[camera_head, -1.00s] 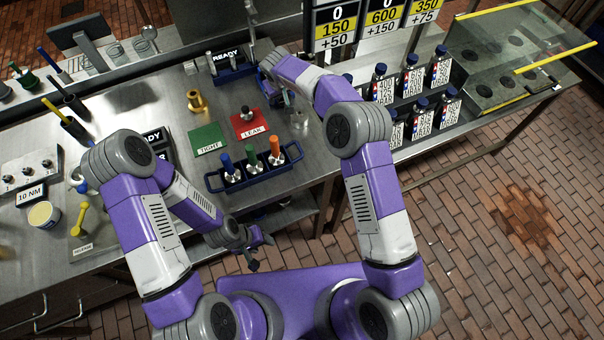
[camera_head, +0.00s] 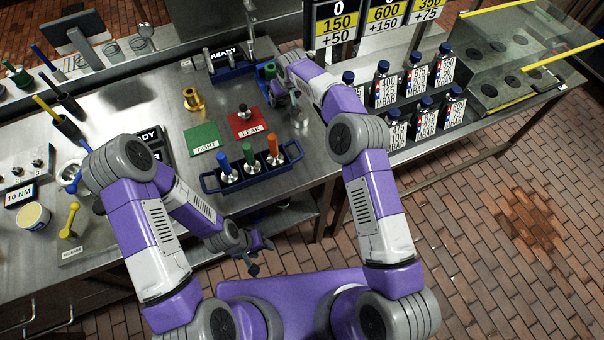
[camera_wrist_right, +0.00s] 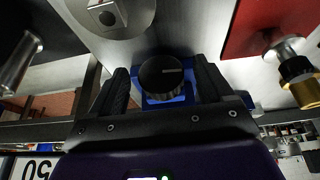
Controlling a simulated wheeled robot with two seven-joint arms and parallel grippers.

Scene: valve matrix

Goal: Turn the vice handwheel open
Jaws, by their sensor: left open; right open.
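The vice (camera_head: 265,72) is a small blue body at the back of the metal table, partly hidden by my right gripper in the head view. In the right wrist view its black round handwheel (camera_wrist_right: 158,80) carries a pale line and sits in front of a blue part. My right gripper (camera_wrist_right: 163,74) is open, with one finger on each side of the handwheel; I cannot tell whether they touch it. In the head view my right gripper (camera_head: 272,95) is small and partly hidden. My left gripper (camera_head: 261,257) is open and empty, low in front of the table edge.
A blue tray (camera_head: 209,184) with several coloured-handled tools stands at the table front. Green (camera_head: 203,134) and red (camera_head: 240,127) pads lie behind it. A brass fitting (camera_head: 192,98) stands left of the vice. Bottles (camera_head: 415,75) stand in a rack to the right.

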